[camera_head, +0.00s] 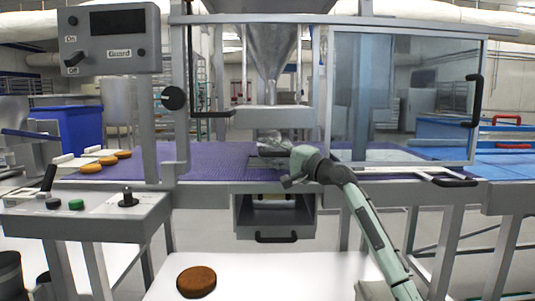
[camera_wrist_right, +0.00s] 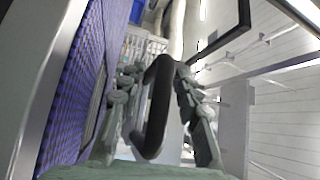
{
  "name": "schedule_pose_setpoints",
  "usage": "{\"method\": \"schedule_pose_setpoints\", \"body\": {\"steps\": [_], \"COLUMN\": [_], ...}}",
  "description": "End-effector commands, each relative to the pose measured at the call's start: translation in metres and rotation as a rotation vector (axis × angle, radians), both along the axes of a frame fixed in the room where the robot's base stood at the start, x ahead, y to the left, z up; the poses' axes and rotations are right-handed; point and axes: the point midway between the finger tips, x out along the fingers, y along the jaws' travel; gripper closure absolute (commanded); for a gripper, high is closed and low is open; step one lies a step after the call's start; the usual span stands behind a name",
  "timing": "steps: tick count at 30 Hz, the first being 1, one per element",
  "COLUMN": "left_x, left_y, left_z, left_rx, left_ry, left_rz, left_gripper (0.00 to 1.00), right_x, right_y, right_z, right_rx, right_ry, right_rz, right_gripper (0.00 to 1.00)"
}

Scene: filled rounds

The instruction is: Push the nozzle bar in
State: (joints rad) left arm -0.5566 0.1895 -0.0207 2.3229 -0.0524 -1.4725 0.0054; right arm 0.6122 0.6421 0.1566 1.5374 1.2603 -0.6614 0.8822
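My right gripper (camera_head: 272,146) reaches in from the lower right to just below the steel hopper (camera_head: 268,45), over the purple belt (camera_head: 215,160). In the right wrist view its two fingers (camera_wrist_right: 158,105) stand apart, one on each side of a black loop handle (camera_wrist_right: 157,105). Gaps show between fingers and handle, so they do not look closed on it. I take this handle to be the nozzle bar's; the bar itself is not clearly seen, and in the head view the gripper hides that spot. My left gripper is not in view.
A clear sliding guard (camera_head: 405,95) with a black handle stands right of the hopper. A control box (camera_head: 108,40) and a button panel (camera_head: 85,212) are at left. A drawer (camera_head: 275,218) hangs below the belt. A brown round (camera_head: 196,281) lies on the white surface in front.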

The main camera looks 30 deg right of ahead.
Motion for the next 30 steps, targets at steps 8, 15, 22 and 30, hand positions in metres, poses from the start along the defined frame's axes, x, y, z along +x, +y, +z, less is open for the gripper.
{"method": "schedule_pose_setpoints", "body": {"steps": [8, 15, 22, 30], "left_x": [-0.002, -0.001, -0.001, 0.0], "left_y": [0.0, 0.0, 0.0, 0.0], "left_z": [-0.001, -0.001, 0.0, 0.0], "left_rx": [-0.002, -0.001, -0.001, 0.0], "left_ry": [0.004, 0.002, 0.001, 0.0], "left_rz": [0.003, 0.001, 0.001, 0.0], "left_gripper": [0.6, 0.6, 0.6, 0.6], "right_x": [0.0, -0.027, -0.076, -0.111], "right_y": [0.0, -0.007, -0.018, -0.027], "right_z": [-0.003, -0.008, -0.015, -0.018], "right_rx": [0.0, -0.003, -0.003, 0.0], "right_ry": [0.007, 0.009, 0.01, 0.006], "right_rz": [0.001, 0.001, 0.001, 0.001], "right_gripper": [0.66, 0.66, 0.66, 0.66]}}
